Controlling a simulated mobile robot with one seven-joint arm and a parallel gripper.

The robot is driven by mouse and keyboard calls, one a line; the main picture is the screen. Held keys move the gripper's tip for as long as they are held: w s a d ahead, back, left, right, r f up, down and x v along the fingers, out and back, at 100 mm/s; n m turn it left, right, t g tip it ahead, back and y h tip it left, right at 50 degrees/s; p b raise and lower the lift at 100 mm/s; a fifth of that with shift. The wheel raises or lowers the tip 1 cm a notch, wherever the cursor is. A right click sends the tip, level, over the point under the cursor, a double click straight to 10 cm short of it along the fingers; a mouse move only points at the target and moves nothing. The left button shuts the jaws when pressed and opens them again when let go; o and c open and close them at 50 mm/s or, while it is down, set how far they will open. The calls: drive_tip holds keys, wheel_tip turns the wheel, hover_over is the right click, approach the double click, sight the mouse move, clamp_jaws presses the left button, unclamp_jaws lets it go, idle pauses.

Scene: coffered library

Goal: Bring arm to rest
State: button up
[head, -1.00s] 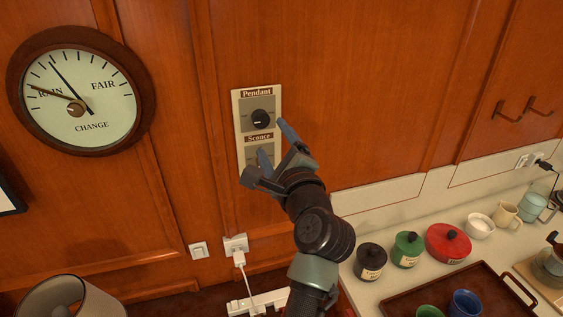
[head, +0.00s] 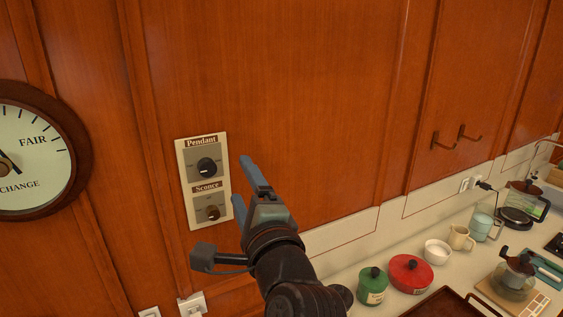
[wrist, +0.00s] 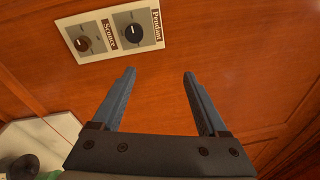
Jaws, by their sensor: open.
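My gripper (head: 246,193) is open and empty, just right of the switch panel in the head view. Its two blue-grey fingers also show in the wrist view (wrist: 158,78), spread apart with only wood wall beyond them. The cream panel (head: 187,214) is on the wood wall. In the wrist view the panel is at the upper left, beyond the fingertips, with the Sconce knob (wrist: 82,43) and the Pendant knob (wrist: 135,33) both clear of the fingers.
A round barometer dial (head: 30,160) hangs at the left. The counter at the right holds a green jar (head: 371,288), a red pot (head: 409,275), a white bowl (head: 437,251), a mug (head: 460,238) and a tray (head: 440,303). Wall hooks (head: 455,137) stick out above. The wall between panel and hooks is bare.

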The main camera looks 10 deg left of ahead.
drive_tip(key=s+d+r+n+t+h+b, duration=0.2)
drive_tip(key=s+d+r+n+t+h, duration=0.2)
drive_tip(key=s+r+n, duration=0.3)
drive_tip(key=s+d+r+n+t+h+b, duration=0.3)
drive_tip(key=s+d+r+n+t, duration=0.3)
drive_tip(key=s+r, duration=0.5)
wheel_tip(320, 180, up, 2)
drive_tip(key=shift+s+d+n+t+h, duration=0.4)
drive_tip(key=shift+d+n+h, duration=0.25)
drive_tip(key=shift+n+h, duration=0.4)
